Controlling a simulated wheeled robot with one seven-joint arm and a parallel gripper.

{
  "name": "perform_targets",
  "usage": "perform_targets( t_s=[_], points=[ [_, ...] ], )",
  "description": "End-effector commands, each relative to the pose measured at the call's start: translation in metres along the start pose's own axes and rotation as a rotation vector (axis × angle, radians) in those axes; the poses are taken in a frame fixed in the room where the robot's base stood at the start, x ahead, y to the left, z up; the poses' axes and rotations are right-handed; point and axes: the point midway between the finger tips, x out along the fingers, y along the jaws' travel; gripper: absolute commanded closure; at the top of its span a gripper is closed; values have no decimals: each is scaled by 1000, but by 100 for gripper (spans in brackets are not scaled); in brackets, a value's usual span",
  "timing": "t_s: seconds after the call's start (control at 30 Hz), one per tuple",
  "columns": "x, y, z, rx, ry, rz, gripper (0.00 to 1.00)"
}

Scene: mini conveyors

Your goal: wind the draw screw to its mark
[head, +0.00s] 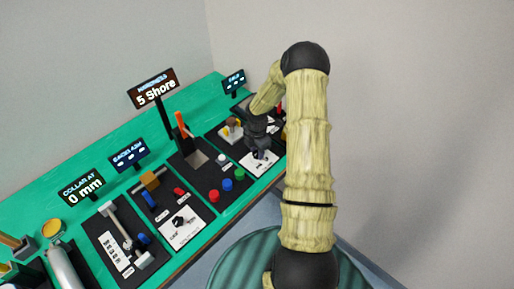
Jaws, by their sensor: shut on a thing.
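My gripper (261,152) points down at the far right part of the bench, low over a white plate (252,166) on a black station board. It is shut on a small greyish-purple part, mostly hidden by the fingers. I cannot tell for sure whether this part is the draw screw, and no mark for it can be made out. A sign (82,188) at the left reads "COLLAR AT 0 mm".
The green bench (206,222) carries several black boards. Red, green and blue knobs (227,185) stand just left of my gripper. An orange-handled upright (183,125) and a "5 Shore" sign (153,89) rise behind. A grey cylinder (66,268) lies at the near left.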

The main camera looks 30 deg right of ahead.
Motion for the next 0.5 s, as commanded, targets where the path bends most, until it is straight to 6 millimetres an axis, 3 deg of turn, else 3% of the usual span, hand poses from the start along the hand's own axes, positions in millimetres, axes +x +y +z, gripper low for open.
perform_targets(
  t_s=[0.5],
  points=[
    [-4,2,1,-491,-3,6,90]
  ],
)
